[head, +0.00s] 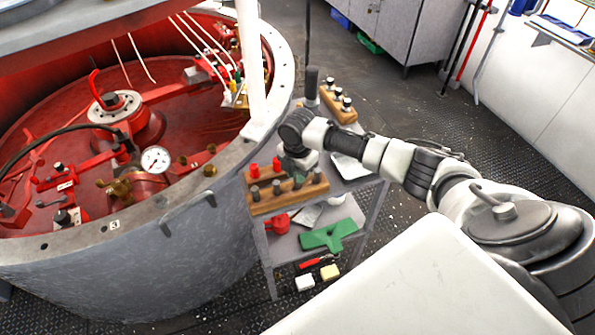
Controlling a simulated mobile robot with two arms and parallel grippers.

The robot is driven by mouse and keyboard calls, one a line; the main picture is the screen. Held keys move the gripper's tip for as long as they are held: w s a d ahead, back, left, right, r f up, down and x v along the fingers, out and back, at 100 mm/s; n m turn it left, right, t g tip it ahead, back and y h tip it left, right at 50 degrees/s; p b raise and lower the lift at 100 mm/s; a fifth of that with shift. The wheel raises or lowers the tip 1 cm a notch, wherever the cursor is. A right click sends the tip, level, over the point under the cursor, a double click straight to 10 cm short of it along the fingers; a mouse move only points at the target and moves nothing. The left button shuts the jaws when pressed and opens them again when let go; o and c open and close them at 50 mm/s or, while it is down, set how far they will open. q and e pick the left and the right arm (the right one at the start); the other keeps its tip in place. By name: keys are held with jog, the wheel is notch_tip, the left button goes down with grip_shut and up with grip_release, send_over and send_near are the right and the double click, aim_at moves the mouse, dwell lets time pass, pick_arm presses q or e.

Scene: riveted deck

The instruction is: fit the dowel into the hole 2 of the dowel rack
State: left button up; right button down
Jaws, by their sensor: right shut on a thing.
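A long wooden rack (288,203) lies along the near edge of the cart top. Several grey dowel ends stand up from it in a row. My right gripper (297,174) points down just behind this row, close over the rack. It is shut on the dowel, which is mostly hidden by the gripper and the standing pegs, so I cannot tell whether its tip is in a hole. The hole numbers are too small to read. My left gripper is out of view.
Red pieces (265,167) sit behind the rack's left part. A second wooden block (339,106) with dark knobs stands at the cart's far end. A green part (328,234) lies on the lower shelf. A large round tank (190,255) borders the cart's left.

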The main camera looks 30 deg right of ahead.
jog(key=shift+f, duration=0.4)
jog(key=c, duration=0.9)
grip_release()
notch_tip(320, 180, up, 11)
jog(key=shift+f+b, duration=0.1)
jog(key=shift+b, duration=0.9)
